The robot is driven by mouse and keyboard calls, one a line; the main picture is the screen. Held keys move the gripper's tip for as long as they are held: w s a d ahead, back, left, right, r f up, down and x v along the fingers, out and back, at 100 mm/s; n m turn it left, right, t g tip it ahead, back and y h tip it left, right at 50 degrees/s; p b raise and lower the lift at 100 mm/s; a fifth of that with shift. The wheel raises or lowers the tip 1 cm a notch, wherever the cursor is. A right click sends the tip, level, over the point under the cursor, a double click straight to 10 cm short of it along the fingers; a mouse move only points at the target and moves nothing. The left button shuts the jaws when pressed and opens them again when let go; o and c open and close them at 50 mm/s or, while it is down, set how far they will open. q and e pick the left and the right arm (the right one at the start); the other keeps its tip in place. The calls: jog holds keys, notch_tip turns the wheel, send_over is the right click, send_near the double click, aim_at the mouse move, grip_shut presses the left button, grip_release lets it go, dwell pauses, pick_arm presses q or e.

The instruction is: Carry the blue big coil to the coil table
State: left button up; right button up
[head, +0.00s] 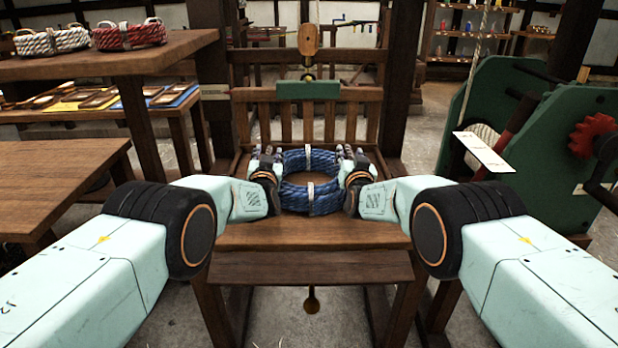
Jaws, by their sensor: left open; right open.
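The blue big coil (311,198) is a ring of blue rope with pale bands, lying on the wooden seat of a slatted bench (312,236) straight ahead. My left gripper (268,160) is at the coil's left side and my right gripper (350,158) is at its right side. Both are open, their fingers pointing away from me. The picture is too small to tell whether the fingers touch the rope. A wooden table (120,62) at the upper left holds a white coil (52,42) and a red coil (130,36); no label shows whether it is the coil table.
A lower wooden table (60,178) stands at the left, with a side table of coloured mats and trays (150,98) behind it. A green machine (545,130) with a red gear stands at the right. Dark posts flank the bench. Stone floor shows between the furniture.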

pick_arm(q)
jog(key=shift+c, duration=0.3)
pick_arm(e)
jog(key=shift+c, duration=0.3)
pick_arm(q)
jog(key=shift+s+r, duration=0.1)
jog(key=shift+r, duration=0.05)
jog(key=c, duration=0.3)
pick_arm(e)
jog(key=shift+s+r, duration=0.1)
jog(key=shift+r, duration=0.05)
jog(key=c, duration=0.3)
pick_arm(q)
grip_shut()
pick_arm(e)
grip_shut()
pick_arm(q)
jog(key=shift+r, duration=0.15)
pick_arm(e)
jog(key=shift+r, duration=0.15)
